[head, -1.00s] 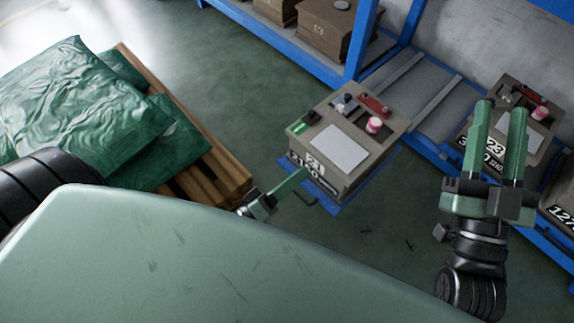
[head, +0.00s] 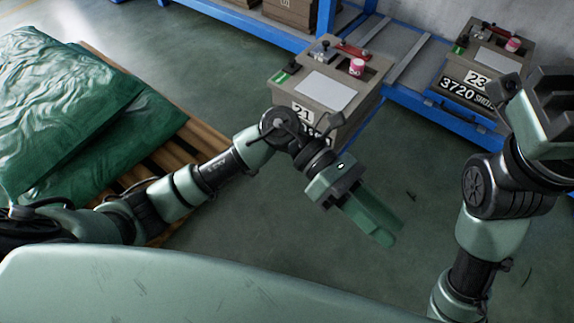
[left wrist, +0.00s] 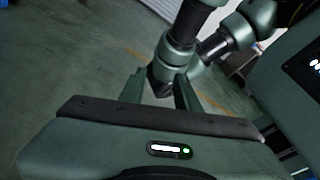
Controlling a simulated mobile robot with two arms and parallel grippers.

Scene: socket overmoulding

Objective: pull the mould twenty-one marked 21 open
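Mould 21 (head: 318,84) is a grey-brown block with a white "21" plate on its front, seen in the head view at upper centre. Its lower front and handle are hidden behind my left wrist. My left gripper (head: 372,216) is in front of the mould, apart from it, with its green fingers pointing down and right over the floor. In the left wrist view the left fingers (left wrist: 160,92) stand apart with nothing between them. My right gripper (head: 548,112) is large at the right edge of the head view; its fingertips do not show clearly.
A mould marked 23 (head: 480,78) stands to the right on a blue-framed rack (head: 430,112). Green sacks (head: 70,110) lie on a wooden pallet (head: 205,138) at left. Small items, including a pink-red can (head: 357,67), stand on mould 21. Floor in front is clear.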

